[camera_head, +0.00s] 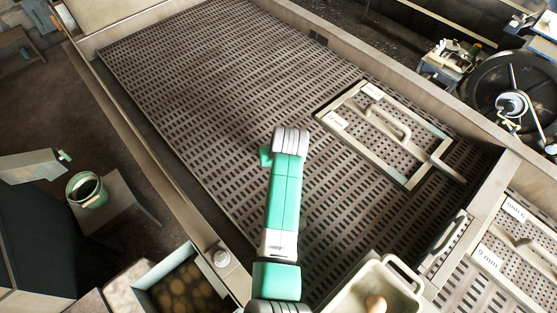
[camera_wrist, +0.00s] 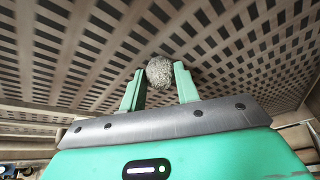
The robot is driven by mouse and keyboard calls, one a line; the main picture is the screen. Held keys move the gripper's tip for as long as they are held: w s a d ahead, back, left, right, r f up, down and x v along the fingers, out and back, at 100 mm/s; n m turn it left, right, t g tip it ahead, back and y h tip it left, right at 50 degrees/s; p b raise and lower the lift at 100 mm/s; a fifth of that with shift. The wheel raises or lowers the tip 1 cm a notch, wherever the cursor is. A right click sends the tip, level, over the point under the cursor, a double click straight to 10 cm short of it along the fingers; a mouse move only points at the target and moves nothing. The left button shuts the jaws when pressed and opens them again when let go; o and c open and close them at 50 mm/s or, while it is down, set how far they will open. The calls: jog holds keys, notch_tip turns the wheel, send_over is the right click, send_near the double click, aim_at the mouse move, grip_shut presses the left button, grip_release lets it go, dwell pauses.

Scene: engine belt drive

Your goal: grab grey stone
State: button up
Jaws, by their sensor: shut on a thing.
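The grey stone (camera_wrist: 159,72) is a small, rough, rounded lump in the wrist view. My gripper (camera_wrist: 159,84) is shut on it, with one green finger on each side of the stone near the tips. Behind the stone is the slotted screen surface; I cannot tell whether the stone touches it. In the head view my green and grey arm reaches over the large slotted screen (camera_head: 190,70).
A framed screen panel with a handle (camera_head: 400,178) lies on the right part of the large screen. A beige bin (camera_head: 345,302) with a pale rounded object (camera_head: 376,304) stands at the front. A green bucket (camera_head: 95,200) is at the left. The far left of the screen is clear.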

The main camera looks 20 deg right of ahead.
jog(key=p+v, duration=0.4)
jog(key=p, duration=0.1)
jog(key=shift+w+d+r, duration=0.2)
jog(key=shift+w+r, duration=0.1)
jog(key=s+p, duration=0.6)
jog(key=p, duration=0.1)
jog(key=s+r+p, duration=0.1)
jog(key=s+p, duration=0.2)
jog(key=s, duration=0.1)
jog(key=shift+s+d, duration=0.1)
jog(key=shift+d, duration=0.25)
jog(key=s, duration=0.1)
jog(key=s+f+b, duration=0.1)
jog(key=s, duration=0.1)
jog(key=shift+s+d, duration=0.15)
jog(key=shift+s, duration=0.05)
jog(key=shift+s+r, duration=0.15)
jog(key=shift+s, duration=0.55)
